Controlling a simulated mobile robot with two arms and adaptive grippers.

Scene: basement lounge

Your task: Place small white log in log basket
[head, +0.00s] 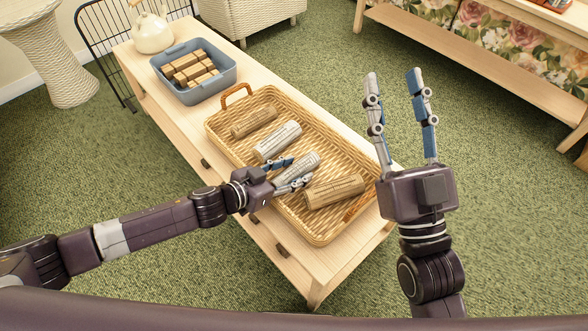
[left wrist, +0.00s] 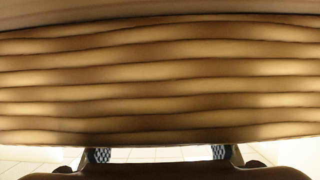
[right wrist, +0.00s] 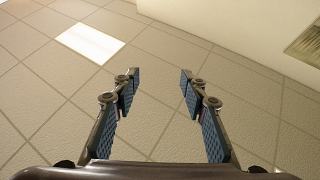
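A wicker basket (head: 226,140) with brown handles lies on the wooden table. Inside it are a brown log (head: 253,120), a white log (head: 277,141), a second, smaller-looking white log (head: 305,165) and another brown log (head: 334,190). My left gripper (head: 288,174) is at the second white log, with fingers on both sides of it; whether they press on it I cannot tell. In the left wrist view a striped, light surface (left wrist: 160,80) fills most of the picture and hides most of the fingers. My right gripper (head: 394,73) is open, empty and points up, beside the table.
A blue-grey bin (head: 205,91) with several small wooden blocks stands further back on the table (head: 137,62), near a white kettle (head: 152,33). A black wire rack and a wicker side table (head: 60,70) are at the left. Green carpet is clear at right.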

